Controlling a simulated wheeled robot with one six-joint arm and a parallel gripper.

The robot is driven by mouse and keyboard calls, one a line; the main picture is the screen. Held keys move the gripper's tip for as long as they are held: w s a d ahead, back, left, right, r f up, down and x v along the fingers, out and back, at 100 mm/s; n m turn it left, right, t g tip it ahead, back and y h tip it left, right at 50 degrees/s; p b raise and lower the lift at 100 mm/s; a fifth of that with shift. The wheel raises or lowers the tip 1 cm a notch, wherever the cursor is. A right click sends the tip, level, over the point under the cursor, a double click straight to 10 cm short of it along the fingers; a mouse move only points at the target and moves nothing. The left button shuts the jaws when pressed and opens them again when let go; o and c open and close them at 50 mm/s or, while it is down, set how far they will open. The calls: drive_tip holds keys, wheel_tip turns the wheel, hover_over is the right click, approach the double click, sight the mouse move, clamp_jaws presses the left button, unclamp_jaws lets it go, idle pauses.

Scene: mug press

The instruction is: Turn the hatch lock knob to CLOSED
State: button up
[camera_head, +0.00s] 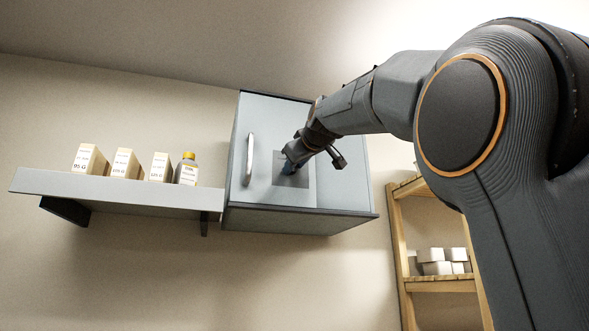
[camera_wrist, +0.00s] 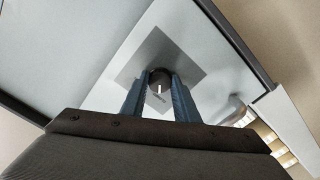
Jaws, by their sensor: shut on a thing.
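The hatch lock knob (camera_wrist: 159,77) is a small dark round knob with a white pointer line, set on a grey square plate (camera_wrist: 188,63) on the pale hatch door. My gripper (camera_wrist: 159,92) is shut on the knob, one blue finger on each side of it. Lettering on the plate below the knob is too small to read. In the head view my gripper (camera_head: 289,167) reaches the plate (camera_head: 303,183) on the front of the wall cabinet (camera_head: 300,221), and it hides the knob there. The hatch door looks shut.
A vertical handle (camera_head: 249,159) stands out from the door, left of my gripper. A wall shelf (camera_head: 120,190) to the left holds several white boxes and a yellow-capped bottle (camera_head: 187,169). A wooden rack (camera_head: 440,285) with white boxes stands at the right.

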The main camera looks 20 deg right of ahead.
idle(0.4)
drive_tip(key=o, duration=1.1)
drive_tip(key=shift+c, duration=0.2)
drive_tip(key=s+b, duration=0.2)
drive_tip(key=s, duration=0.5)
drive_tip(key=shift+s+a, duration=0.3)
drive_tip(key=shift+s, duration=0.1)
